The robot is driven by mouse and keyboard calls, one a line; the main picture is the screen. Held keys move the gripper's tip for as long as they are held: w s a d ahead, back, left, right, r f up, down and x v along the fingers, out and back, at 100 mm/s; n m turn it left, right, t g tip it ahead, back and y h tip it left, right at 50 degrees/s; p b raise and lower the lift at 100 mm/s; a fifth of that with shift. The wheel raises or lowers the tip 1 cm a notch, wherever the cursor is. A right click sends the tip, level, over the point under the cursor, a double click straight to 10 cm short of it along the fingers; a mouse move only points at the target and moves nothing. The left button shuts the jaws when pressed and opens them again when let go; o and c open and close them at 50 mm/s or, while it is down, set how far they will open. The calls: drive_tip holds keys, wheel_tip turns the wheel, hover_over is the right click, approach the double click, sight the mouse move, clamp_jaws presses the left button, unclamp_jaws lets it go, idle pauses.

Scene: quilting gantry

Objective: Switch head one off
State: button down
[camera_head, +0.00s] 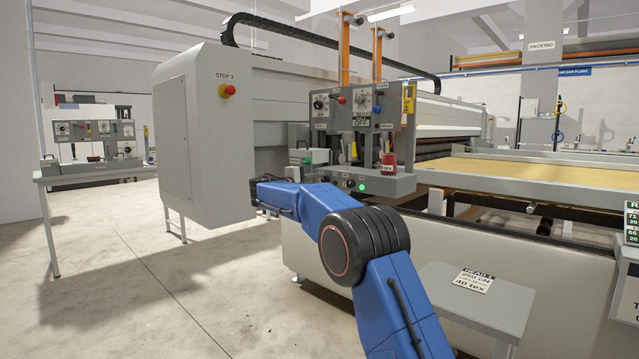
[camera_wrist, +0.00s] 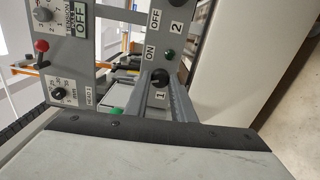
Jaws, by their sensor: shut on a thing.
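In the wrist view my gripper (camera_wrist: 161,84) is shut on the small black rotary knob (camera_wrist: 160,77) beside the label "1" on a grey panel. Its two grey fingers lie on either side of the knob and partly cover it. ON and OFF labels are printed on this panel, and a dark green lamp (camera_wrist: 168,53) sits beyond the knob. The knob's exact angle is hard to read. In the head view the grey control box (camera_head: 360,130) hangs on the gantry with a lit green lamp (camera_head: 362,186) on its lower panel. My fingers cannot be made out there.
A second knob (camera_wrist: 178,4) marked "2" is close by. A red-knobbed lever (camera_wrist: 41,46) and a dial (camera_wrist: 58,94) marked HEAD 1 are on the adjoining panel. A red STOP 3 button (camera_head: 227,91) is on the cabinet.

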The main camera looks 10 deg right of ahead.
drive_tip(key=shift+n, duration=1.2)
drive_tip(key=shift+a+f, duration=0.1)
drive_tip(key=c, duration=1.5)
unclamp_jaws()
drive_tip(key=shift+s+a, duration=0.1)
drive_tip(key=v, duration=1.7)
